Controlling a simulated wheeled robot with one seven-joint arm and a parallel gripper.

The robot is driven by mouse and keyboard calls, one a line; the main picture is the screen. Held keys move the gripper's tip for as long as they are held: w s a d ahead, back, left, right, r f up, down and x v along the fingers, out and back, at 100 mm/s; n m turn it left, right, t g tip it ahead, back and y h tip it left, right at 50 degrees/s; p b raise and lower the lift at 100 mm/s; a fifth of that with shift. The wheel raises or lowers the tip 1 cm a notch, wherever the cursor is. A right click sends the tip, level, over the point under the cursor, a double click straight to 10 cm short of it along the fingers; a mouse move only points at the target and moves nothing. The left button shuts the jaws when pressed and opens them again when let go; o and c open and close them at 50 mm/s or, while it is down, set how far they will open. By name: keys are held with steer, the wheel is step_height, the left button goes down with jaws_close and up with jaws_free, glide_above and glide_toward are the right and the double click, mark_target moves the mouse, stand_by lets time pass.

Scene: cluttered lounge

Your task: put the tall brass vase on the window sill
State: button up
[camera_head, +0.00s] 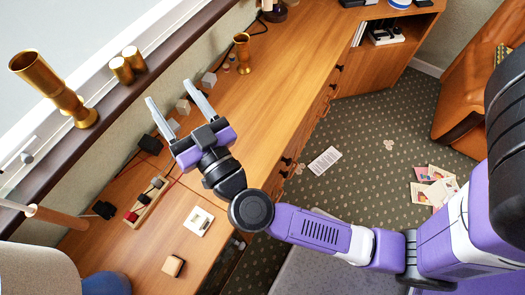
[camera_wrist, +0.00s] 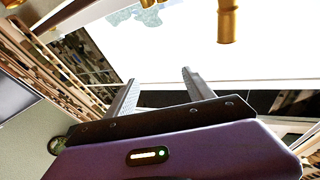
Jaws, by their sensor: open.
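The tall brass vase (camera_head: 50,85) stands on the window sill (camera_head: 100,120) at the left in the head view, with its wide mouth toward the upper left. My gripper (camera_head: 168,92) is open and empty, to the right of the vase and apart from it, over the desk side of the sill. In the wrist view my open fingers (camera_wrist: 158,76) have nothing between them. A brass piece (camera_wrist: 228,22) is cut by the top edge there; I cannot tell whether it is the vase.
Two short brass cylinders (camera_head: 128,65) stand on the sill beside the vase. A smaller brass goblet (camera_head: 242,52) stands on the wooden desk (camera_head: 275,85). Small blocks and a tray of items (camera_head: 146,202) lie near the wall. Papers (camera_head: 435,185) lie on the carpet.

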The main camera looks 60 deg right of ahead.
steer(key=s+f+n+g+y, duration=0.2)
steer(key=s+f+n+y, duration=0.1)
steer(key=s, duration=1)
steer(key=s+a+f+n+g+y, duration=0.1)
steer(key=s+f+y, duration=0.4)
steer(key=s, duration=0.9)
steer(key=shift+a+f+n+g, duration=0.2)
steer(key=shift+f+n+g, duration=0.15)
steer(key=shift+n+g, duration=0.55)
steer(key=shift+f, duration=0.1)
steer(key=shift+f, duration=0.15)
